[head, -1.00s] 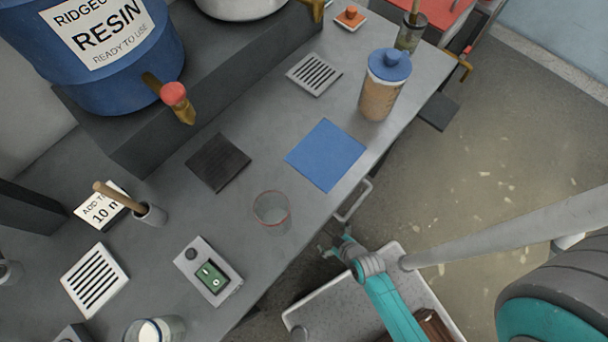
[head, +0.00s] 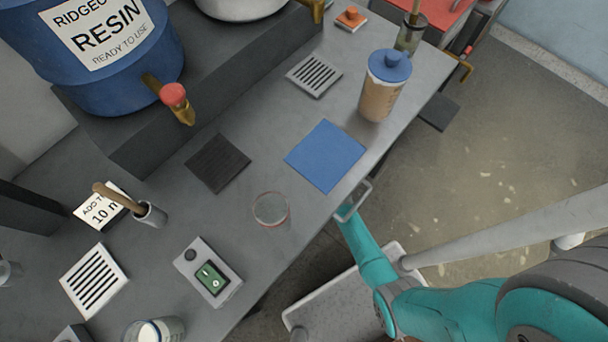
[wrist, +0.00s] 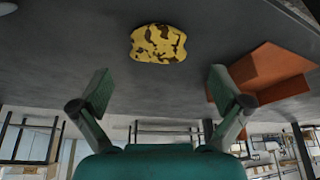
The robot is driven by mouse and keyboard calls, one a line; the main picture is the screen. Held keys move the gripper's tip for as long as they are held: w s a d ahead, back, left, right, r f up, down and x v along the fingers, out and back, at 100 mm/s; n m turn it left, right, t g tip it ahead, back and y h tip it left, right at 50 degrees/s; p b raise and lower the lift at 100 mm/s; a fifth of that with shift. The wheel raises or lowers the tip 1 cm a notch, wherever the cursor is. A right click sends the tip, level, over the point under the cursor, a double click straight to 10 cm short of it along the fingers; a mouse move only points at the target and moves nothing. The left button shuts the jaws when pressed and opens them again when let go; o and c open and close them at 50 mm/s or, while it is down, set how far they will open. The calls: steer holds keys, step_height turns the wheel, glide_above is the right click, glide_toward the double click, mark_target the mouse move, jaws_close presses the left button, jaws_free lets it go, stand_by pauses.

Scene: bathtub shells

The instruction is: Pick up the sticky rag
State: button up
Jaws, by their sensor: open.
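A crumpled yellow rag with dark brown patches (wrist: 158,43) lies on a dark grey surface in the wrist view. It sits ahead of my gripper (wrist: 161,90), roughly centred between the two fingers. The fingers are spread wide with nothing between them and do not touch the rag. The head view does not show the rag. There my arm reaches to the bench's front edge, and the gripper is hidden.
An orange-brown angular block (wrist: 262,74) stands close to the right finger in the wrist view. In the head view, a metal handle (head: 354,201) juts from the bench edge by my arm. A clear cup (head: 271,209) and blue cloth square (head: 325,155) lie on top.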

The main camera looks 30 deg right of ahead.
steer(key=shift+x, duration=2.75)
steer(key=shift+d, duration=0.15)
steer(key=shift+c, duration=0.3)
steer(key=c, duration=1)
